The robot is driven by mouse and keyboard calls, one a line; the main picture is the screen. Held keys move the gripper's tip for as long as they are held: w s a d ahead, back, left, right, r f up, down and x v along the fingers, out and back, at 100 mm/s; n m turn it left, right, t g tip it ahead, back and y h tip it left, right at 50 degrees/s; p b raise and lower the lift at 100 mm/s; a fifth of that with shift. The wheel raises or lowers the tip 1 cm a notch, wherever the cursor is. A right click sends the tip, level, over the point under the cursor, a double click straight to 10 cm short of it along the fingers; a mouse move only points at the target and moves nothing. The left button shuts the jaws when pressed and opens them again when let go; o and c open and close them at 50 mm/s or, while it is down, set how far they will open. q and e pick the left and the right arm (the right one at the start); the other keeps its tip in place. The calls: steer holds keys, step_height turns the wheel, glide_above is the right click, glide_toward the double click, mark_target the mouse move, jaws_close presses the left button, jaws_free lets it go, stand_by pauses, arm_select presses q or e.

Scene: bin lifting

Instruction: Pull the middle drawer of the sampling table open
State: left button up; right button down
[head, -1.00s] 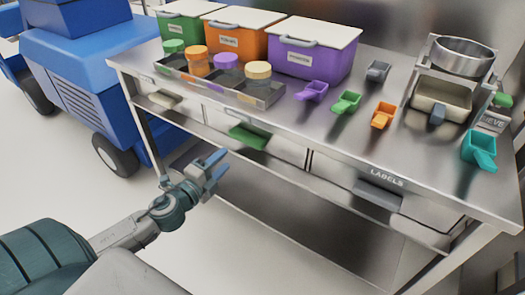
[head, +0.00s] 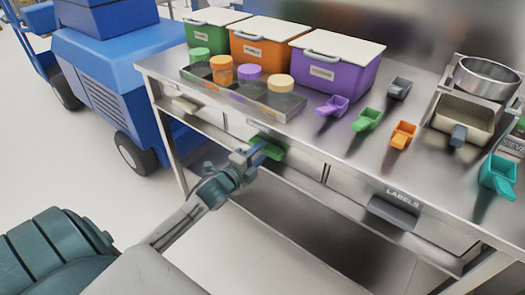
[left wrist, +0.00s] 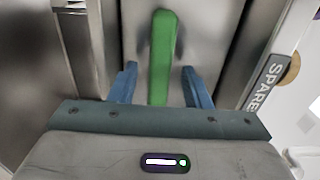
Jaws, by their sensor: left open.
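The middle drawer (head: 300,168) of the steel sampling table (head: 345,172) has a pale front with a green handle (head: 270,146). It looks shut. My left gripper (head: 258,154) is open, right at that handle, and hides part of it. In the left wrist view the green handle (left wrist: 164,45) stands lengthwise between the two blue fingers of the left gripper (left wrist: 161,85), with a gap on each side. Whether the fingertips reach past the handle is hard to tell. My right gripper is in neither view.
A drawer with a grey handle (head: 391,212) sits to the right, and one with a cream handle (head: 184,104) to the left. Bins, jars in a tray (head: 285,108), scoops and a sieve stand on top. A blue vehicle (head: 110,75) stands left. Floor in front is clear.

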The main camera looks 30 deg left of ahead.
arm_select(q)
steer(key=shift+w+d, duration=0.1)
steer(key=shift+w, duration=0.8)
jaws_close()
